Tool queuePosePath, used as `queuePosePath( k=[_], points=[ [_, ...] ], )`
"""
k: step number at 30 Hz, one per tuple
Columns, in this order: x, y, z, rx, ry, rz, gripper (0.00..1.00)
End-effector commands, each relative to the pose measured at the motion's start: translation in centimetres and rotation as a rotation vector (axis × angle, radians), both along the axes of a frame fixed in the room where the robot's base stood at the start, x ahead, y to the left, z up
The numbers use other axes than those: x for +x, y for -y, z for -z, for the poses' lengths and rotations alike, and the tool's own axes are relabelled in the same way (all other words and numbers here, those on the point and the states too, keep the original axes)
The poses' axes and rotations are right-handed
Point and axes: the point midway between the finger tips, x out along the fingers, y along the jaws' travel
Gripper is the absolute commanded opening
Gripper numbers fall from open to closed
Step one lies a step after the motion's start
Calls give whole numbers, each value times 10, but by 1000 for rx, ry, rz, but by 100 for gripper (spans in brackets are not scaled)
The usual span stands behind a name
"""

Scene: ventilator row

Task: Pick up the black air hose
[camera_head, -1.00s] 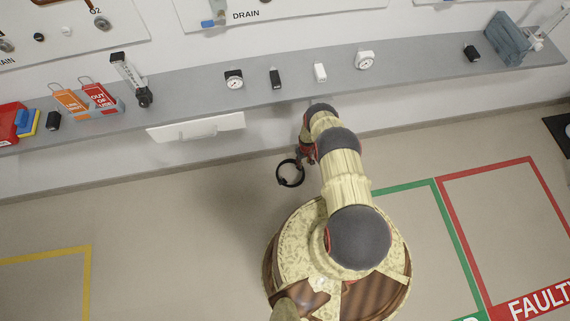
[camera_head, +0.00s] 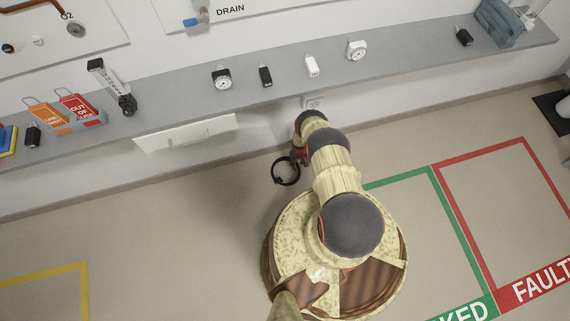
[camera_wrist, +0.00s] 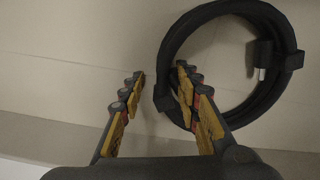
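The black air hose (camera_head: 286,171) is coiled in a ring, close to the wall in the head view. In the wrist view the hose (camera_wrist: 276,95) fills the right side, with small clips on its left and right edges. My gripper (camera_wrist: 161,73) is open, with a gap between its yellow and black fingers. The right finger overlaps the ring's left edge, and the left finger is clear of it. I cannot tell whether they touch or whether the hose rests on the floor. In the head view my gripper (camera_head: 299,157) is mostly hidden by my arm.
A grey shelf (camera_head: 190,98) runs along the wall above, holding gauges, small blocks, a flowmeter (camera_head: 112,86) and orange and red tags (camera_head: 62,113). A white panel (camera_head: 187,134) is below it. Green (camera_head: 400,180) and red (camera_head: 480,157) floor outlines lie right.

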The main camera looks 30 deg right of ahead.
Motion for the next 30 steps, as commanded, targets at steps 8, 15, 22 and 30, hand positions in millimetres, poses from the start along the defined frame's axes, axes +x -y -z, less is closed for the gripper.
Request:
queuePosePath(
  k=[8, 15, 22, 30],
  points=[
    [0, 0, 0, 0, -1, 0, 17],
    [0, 0, 0, 0, -1, 0, 4],
    [0, 0, 0, 0, -1, 0, 0],
    [0, 0, 0, 0, -1, 0, 0]
  ],
)
